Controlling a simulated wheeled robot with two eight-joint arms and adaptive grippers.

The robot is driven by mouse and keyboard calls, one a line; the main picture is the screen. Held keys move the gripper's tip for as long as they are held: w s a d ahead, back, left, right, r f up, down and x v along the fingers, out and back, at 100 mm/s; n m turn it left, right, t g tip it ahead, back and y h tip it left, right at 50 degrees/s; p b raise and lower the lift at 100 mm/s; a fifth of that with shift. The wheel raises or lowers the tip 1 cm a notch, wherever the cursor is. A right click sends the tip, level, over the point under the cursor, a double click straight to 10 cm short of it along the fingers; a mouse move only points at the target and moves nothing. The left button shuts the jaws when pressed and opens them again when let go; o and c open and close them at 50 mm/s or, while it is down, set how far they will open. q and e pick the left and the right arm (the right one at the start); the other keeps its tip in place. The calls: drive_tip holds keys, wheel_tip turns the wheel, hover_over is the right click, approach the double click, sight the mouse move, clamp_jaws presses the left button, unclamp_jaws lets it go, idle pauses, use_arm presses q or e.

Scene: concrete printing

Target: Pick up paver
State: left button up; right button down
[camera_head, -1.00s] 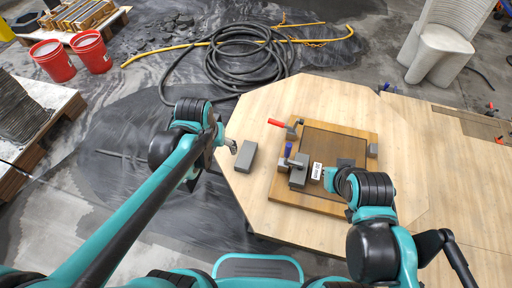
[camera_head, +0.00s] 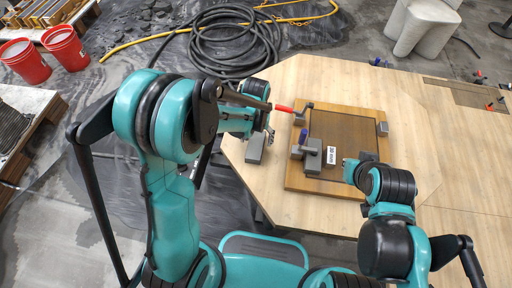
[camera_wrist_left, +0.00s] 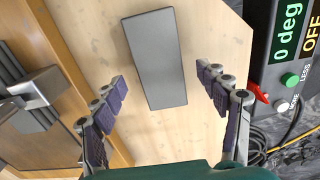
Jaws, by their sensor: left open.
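The paver, a plain grey rectangular block, lies flat on the light wooden table. In the left wrist view the paver (camera_wrist_left: 156,60) sits between and beyond my open left fingers (camera_wrist_left: 165,105), which do not touch it. In the head view the paver (camera_head: 255,149) is partly covered by my left gripper (camera_head: 267,133), which hangs above it at the table's left edge. My right arm reaches over the board on the table; its fingers are hidden or too small to judge.
A brown framed board (camera_head: 345,135) with grey blocks, clamps and a white label lies right of the paver. A control box (camera_wrist_left: 288,45) reading "0 deg" shows in the left wrist view. Black hose (camera_head: 235,45) and red buckets (camera_head: 66,47) are on the floor.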

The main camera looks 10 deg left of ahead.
sight(256, 144)
use_arm(q)
wheel_tip(256, 144, down, 4)
drive_tip(key=shift+s+r+b, duration=0.15)
drive_tip(key=shift+r+b, duration=0.1)
drive_tip(key=shift+b, duration=0.4)
drive_tip(key=shift+r, duration=0.1)
clamp_jaws()
